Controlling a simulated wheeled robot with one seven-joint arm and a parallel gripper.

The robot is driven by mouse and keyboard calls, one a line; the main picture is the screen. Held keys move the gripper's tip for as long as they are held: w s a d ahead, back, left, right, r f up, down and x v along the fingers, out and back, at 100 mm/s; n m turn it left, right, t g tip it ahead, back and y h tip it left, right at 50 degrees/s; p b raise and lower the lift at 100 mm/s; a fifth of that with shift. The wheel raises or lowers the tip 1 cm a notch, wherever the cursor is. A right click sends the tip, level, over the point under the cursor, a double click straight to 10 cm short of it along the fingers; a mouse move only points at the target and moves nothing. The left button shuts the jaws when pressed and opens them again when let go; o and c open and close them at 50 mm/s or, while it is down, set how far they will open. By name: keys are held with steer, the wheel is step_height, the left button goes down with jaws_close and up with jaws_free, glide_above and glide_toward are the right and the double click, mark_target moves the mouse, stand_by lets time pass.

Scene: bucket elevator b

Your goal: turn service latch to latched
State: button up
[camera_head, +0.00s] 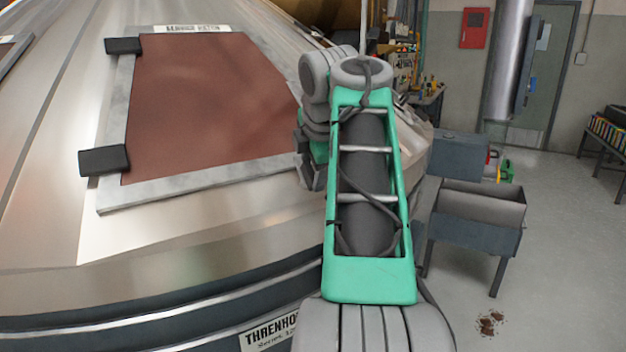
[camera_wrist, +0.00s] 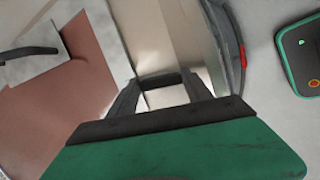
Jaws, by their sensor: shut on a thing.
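The service latch (camera_wrist: 161,79) seems to be the dark bar between my fingers in the wrist view, beside the edge of the brown access panel (camera_wrist: 75,95). My gripper (camera_wrist: 160,83) is shut on it. Whether the latch stands at latched cannot be told. In the head view the brown panel (camera_head: 205,105) lies in a pale metal frame on the sloping metal housing, with black hinge blocks (camera_head: 104,160) at its left. My gripper (camera_head: 308,170) is at the panel's right edge, mostly behind my green arm, which hides the latch there.
A black handle (camera_wrist: 30,52) on a metal plate shows at upper left in the wrist view. A grey metal bin on legs (camera_head: 480,207) stands right of the housing. The floor at right is open, with a small brown spill (camera_head: 491,323). A door (camera_head: 545,75) stands behind.

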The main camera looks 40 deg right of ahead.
steer(key=shift+f+n+b, duration=0.15)
steer(key=shift+n+b, duration=0.15)
steer(key=shift+n, duration=0.3)
steer(key=o, duration=1.4)
steer(key=shift+c, duration=0.2)
steer(key=shift+r, duration=0.2)
steer(key=p+v, duration=0.5)
steer(key=v, duration=0.2)
steer(key=shift+s+a, duration=0.2)
steer(key=shift+s, duration=0.15)
